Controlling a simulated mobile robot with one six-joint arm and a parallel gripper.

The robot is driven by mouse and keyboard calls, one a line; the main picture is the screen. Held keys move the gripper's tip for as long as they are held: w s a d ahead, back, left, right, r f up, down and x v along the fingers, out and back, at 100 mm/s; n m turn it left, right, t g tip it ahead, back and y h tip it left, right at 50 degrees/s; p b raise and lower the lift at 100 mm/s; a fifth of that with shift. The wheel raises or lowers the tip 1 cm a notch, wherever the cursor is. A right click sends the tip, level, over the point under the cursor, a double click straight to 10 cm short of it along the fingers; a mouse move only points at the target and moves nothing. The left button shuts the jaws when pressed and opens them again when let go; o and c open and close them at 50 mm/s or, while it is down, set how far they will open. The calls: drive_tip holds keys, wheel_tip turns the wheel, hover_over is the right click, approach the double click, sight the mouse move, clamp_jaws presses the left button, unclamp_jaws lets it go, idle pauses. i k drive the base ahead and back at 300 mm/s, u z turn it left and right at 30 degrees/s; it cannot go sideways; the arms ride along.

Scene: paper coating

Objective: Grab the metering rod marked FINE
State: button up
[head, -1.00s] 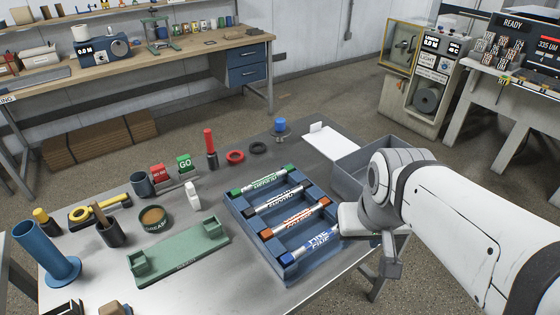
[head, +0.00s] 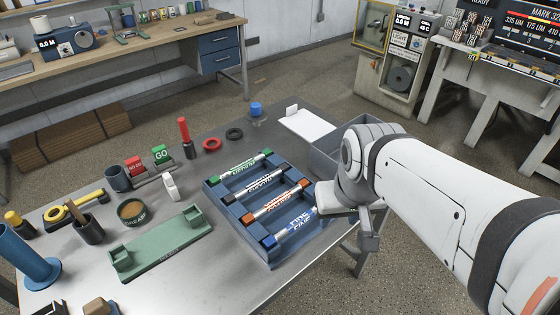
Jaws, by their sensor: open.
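The metering rod with blue ends, whose label appears to read FINE (head: 290,228), lies in the nearest slot of a blue rack (head: 262,256) on the metal table. Behind it in the same rack lie an orange-ended rod (head: 274,202), a black-ended rod (head: 254,185) and a green-ended rod (head: 240,167). My gripper (head: 342,212) is open at the right side of the rack, close to the right end of the blue rod. It seems to hold nothing. My wrist hides part of its jaws, and I cannot tell whether it touches the rack.
A green holder (head: 165,243) stands left of the rack. A grey bin (head: 325,155) sits behind my wrist, with a white sheet (head: 308,124) beyond it. Red and black rings, GO and NO GO blocks (head: 162,154) and cups stand toward the back and left.

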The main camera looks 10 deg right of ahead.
sight(271, 242)
drive_tip(key=z, duration=0.4)
drive_tip(key=k, duration=1.3)
drive_tip(key=u, duration=0.25)
drive_tip(key=i, duration=1)
drive_tip(key=u, duration=0.1)
